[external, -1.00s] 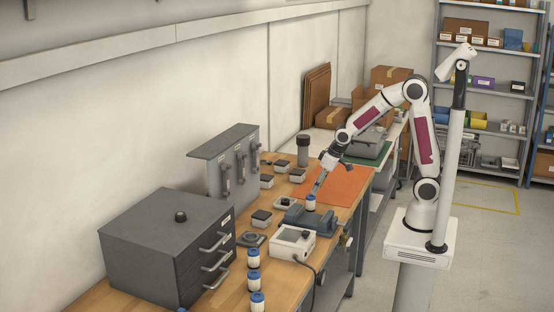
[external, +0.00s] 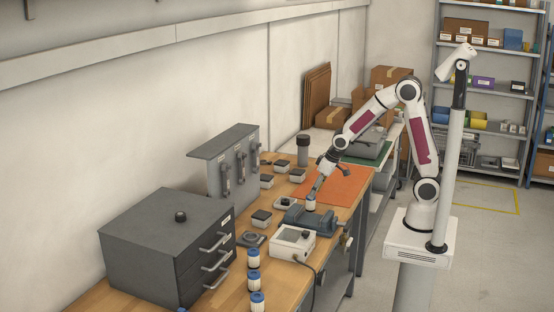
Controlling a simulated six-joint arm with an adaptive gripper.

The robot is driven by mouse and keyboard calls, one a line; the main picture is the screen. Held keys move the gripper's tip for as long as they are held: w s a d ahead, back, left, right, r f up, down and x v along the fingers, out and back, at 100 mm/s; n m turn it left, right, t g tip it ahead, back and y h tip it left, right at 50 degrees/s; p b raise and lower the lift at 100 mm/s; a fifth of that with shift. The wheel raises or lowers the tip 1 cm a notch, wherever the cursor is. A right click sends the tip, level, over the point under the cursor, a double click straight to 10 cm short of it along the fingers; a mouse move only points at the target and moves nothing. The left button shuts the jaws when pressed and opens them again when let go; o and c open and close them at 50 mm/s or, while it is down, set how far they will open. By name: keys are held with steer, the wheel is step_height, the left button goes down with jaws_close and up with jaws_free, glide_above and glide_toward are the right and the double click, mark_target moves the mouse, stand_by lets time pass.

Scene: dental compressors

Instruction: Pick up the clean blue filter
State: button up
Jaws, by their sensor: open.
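Several white filters with blue caps stand at the front of the wooden bench: one blue filter (external: 253,258), a second blue filter (external: 254,281) and a third blue filter (external: 257,302) in a row. Another white and blue filter (external: 310,203) is at the grey vise-like fixture (external: 309,219). My gripper (external: 312,195) is open, pointing down and to the left, directly at the top of that filter. The fingers are small here, and I cannot tell whether they touch it. Which filter is clean cannot be told.
A white box device (external: 292,243) with a cable stands in front of the fixture. A grey drawer cabinet (external: 150,247) fills the left of the bench. Small dark-topped boxes (external: 261,217) lie along the back. An orange mat (external: 345,184) lies behind the fixture, mostly clear.

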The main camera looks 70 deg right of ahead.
mark_target(311, 203)
steer(key=shift+f, duration=0.1)
steer(key=shift+x, duration=2.5)
steer(key=shift+w+a, duration=0.1)
steer(key=shift+a, duration=0.05)
steer(key=c, duration=1.1)
